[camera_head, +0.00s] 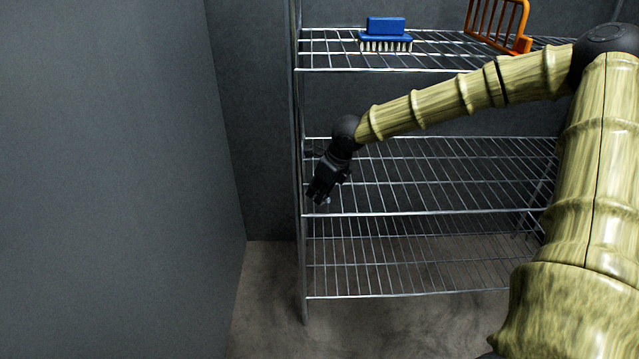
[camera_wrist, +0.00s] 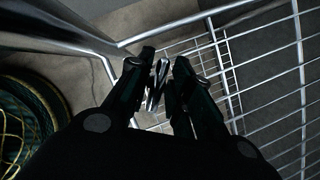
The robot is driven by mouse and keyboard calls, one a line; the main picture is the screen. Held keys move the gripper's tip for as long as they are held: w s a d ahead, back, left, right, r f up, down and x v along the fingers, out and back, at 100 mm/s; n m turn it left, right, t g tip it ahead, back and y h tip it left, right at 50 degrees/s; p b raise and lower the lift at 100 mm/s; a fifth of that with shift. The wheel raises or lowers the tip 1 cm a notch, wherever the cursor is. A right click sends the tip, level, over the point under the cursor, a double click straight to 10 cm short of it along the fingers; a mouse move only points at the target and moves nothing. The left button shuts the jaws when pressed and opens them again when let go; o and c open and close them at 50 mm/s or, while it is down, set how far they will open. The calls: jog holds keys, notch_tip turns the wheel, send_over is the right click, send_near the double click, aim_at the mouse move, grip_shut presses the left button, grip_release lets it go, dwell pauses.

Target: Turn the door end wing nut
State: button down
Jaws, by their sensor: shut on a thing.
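My gripper (camera_head: 318,196) is in the head view at the left front of the wire rack (camera_head: 400,213), by the middle shelf and close to the left post. In the wrist view my gripper (camera_wrist: 160,72) has its two dark fingers closed on a small shiny metal piece, which looks like the wing nut (camera_wrist: 154,92). The fingers hide part of the nut. In the head view only a small bright bit shows at the fingertips. What the nut is seated on, and its turn angle, I cannot tell.
A blue brush (camera_head: 386,27) and an orange wire frame (camera_head: 497,24) sit on the top shelf. The lower shelves look empty. A grey wall (camera_head: 110,180) stands at the left. A dark green and yellow round thing (camera_wrist: 28,125) is at the wrist view's left.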

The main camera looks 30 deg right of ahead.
jog(key=m+h, duration=0.1)
jog(key=m, duration=0.1)
jog(key=m+h, duration=0.1)
jog(key=m, duration=0.2)
jog(key=shift+d+t, duration=0.1)
jog(key=shift+t, duration=0.2)
jog(key=shift+d+r+m+h, duration=0.1)
jog(key=shift+m+h, duration=0.45)
jog(key=shift+m, duration=0.9)
jog(key=shift+d+m+h, duration=0.1)
jog(key=shift+m+h, duration=0.45)
jog(key=shift+m, duration=0.9)
jog(key=c, duration=1.5)
grip_release()
jog(key=shift+w+v, duration=0.2)
jog(key=shift+v, duration=2.8)
jog(key=shift+w+v, duration=0.15)
jog(key=shift+v, duration=2.8)
jog(key=shift+r, duration=0.1)
